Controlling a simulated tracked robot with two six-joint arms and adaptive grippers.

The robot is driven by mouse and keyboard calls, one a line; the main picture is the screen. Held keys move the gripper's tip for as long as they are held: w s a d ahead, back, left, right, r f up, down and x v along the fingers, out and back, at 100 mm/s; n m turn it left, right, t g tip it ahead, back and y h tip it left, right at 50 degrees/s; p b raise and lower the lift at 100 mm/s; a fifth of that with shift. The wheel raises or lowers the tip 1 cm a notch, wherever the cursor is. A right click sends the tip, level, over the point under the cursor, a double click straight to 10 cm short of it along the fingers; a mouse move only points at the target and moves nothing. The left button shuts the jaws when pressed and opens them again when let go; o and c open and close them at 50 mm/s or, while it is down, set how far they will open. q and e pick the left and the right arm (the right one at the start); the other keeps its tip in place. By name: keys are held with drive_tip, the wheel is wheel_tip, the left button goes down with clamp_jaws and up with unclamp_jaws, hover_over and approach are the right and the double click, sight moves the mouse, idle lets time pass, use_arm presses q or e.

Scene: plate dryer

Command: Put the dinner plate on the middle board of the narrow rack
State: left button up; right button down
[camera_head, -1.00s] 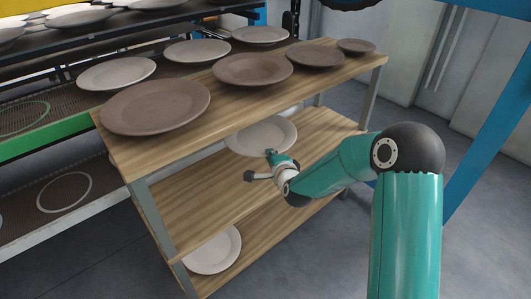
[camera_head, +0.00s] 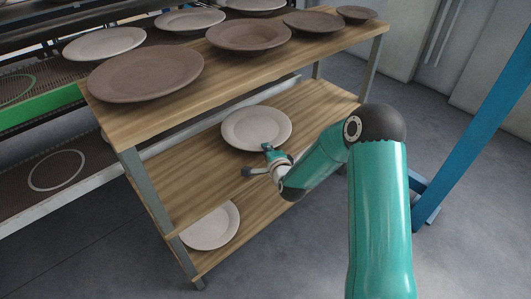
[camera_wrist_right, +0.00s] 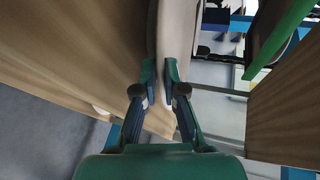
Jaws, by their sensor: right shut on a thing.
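The dinner plate (camera_head: 257,127), pale and round, lies flat at the level of the middle board (camera_head: 205,175) of the narrow wooden rack, towards its right half. My right gripper (camera_head: 267,158) is shut on the plate's near rim. In the right wrist view the plate (camera_wrist_right: 174,30) shows edge-on between the fingertips of the right gripper (camera_wrist_right: 167,75), beside a wooden board. I cannot tell whether the plate touches the board. My left gripper is not in view.
The top board (camera_head: 140,122) above carries several brown plates. Another pale plate (camera_head: 212,226) lies on the bottom board. A dark rack with a green edge (camera_head: 40,106) stands behind on the left. A blue post (camera_head: 470,125) stands at the right. The middle board's left part is bare.

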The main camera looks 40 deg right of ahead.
drive_tip(key=c, duration=1.6)
unclamp_jaws()
drive_tip(key=o, duration=0.3)
drive_tip(key=shift+o, duration=0.2)
drive_tip(key=p+v, duration=0.2)
drive_tip(key=v, duration=1)
drive_tip(key=s+a+f+n+g+y, duration=0.25)
drive_tip(key=a+f+n, duration=0.25)
drive_tip(key=a+f, duration=0.25)
drive_tip(key=s+a+f+n+g+y, duration=0.25)
drive_tip(key=a+f+n, duration=0.25)
drive_tip(key=a+f, duration=0.25)
drive_tip(key=s+a+f+n+g+y, duration=0.2)
drive_tip(key=s+a+f+n+g, duration=0.2)
drive_tip(key=s+a+n, duration=0.1)
drive_tip(key=s+a+f+n+g+y, duration=0.1)
drive_tip(key=s+a+f+n+g, duration=0.2)
drive_tip(key=s, duration=0.5)
drive_tip(key=shift+s+a+f+n+g+y, duration=0.15)
drive_tip(key=shift+a+f+n+g+y, duration=0.35)
drive_tip(key=shift+a+n, duration=0.6)
